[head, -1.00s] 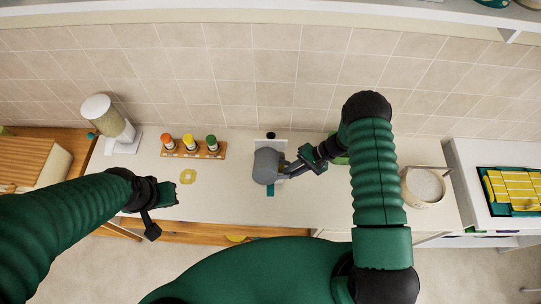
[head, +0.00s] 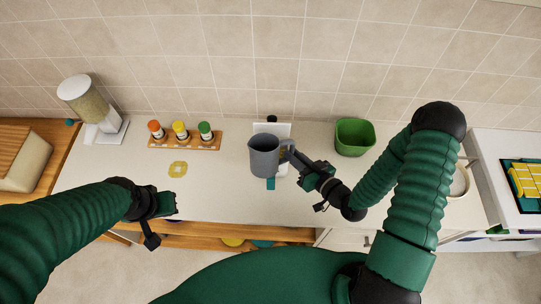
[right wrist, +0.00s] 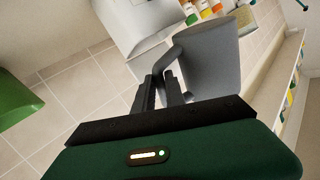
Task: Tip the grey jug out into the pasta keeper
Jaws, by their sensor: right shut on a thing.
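The grey jug (head: 264,157) is near the middle of the counter in the head view, close to upright with its open mouth showing. My right gripper (head: 296,161) is shut on its handle, and the wrist view shows the handle between the fingers (right wrist: 165,82). The jug's body (right wrist: 212,62) fills the upper right there. Whether its base touches the counter is unclear. A green open-topped container (head: 355,137) stands to the right, apart from the jug. A clear canister with a white lid (head: 92,104) stands far left. I cannot tell which is the pasta keeper. My left gripper (head: 171,204) is empty-looking at the front left.
A wooden rack with several colour-capped jars (head: 184,142) stands at the back left. A white-and-dark stand (head: 283,170) is behind the jug. A round pale pot (head: 460,183) is partly hidden behind my right arm.

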